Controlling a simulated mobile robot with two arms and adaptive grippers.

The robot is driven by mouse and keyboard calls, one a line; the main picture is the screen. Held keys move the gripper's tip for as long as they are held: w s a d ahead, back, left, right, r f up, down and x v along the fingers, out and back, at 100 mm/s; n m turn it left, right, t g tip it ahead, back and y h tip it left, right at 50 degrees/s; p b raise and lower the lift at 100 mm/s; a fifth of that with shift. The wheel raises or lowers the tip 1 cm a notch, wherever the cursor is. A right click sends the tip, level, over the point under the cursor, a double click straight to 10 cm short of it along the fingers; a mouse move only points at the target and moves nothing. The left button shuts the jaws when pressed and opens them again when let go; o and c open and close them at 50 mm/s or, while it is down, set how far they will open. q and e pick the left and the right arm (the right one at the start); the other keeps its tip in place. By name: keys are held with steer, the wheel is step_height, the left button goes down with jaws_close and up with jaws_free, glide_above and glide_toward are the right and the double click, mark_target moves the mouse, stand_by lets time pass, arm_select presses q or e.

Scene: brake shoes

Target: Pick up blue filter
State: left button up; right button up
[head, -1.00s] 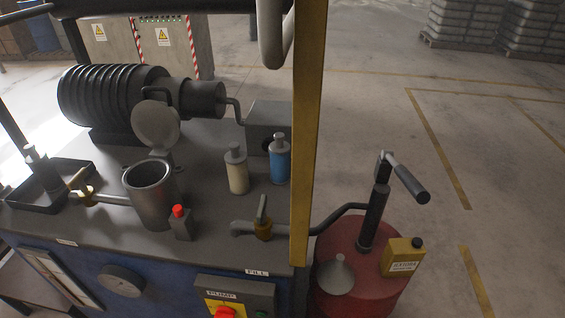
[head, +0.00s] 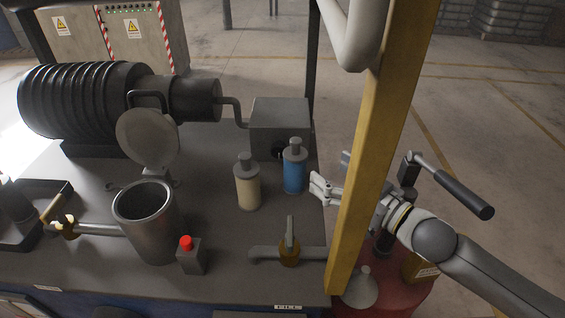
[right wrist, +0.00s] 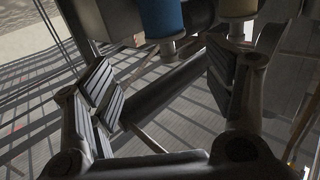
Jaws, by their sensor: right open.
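The blue filter (head: 294,175) is a blue cylinder with a grey cap, upright on the dark bench top in the head view. My right gripper (head: 322,188) is open and empty just to its right, apart from it and partly hidden by the yellow post. In the right wrist view, the blue filter (right wrist: 160,17) shows at the top edge, ahead of the two spread fingers (right wrist: 165,80). My left gripper is in neither current view.
A cream filter (head: 247,187) stands left of the blue one. A yellow post (head: 385,150) rises in front of my right arm. A grey box (head: 280,125) is behind the filters, and a brass valve (head: 289,250) is in front. A metal pot (head: 146,220) stands at left.

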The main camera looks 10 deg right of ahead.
mark_target(299, 148)
steer(key=shift+y, duration=0.4)
steer(key=w+a, duration=0.1)
steer(key=w+a+r, duration=0.1)
steer(key=w, duration=0.1)
steer(key=shift+w+a+r+p, duration=0.3)
steer(key=shift+w+a+p, duration=0.05)
steer(key=shift+a, duration=0.05)
steer(key=shift+w+a, duration=0.3)
steer(key=shift+w, duration=0.2)
steer(key=shift+p+x, duration=0.6)
steer(key=shift+x, duration=1.35)
steer(key=shift+w+a+f, duration=0.15)
steer(key=shift+w+a, duration=0.05)
steer(key=shift+w, duration=0.45)
arm_select(q)
steer(key=shift+s+r, duration=0.9)
steer(key=shift+r, duration=0.05)
arm_select(e)
steer(key=c, duration=1.6)
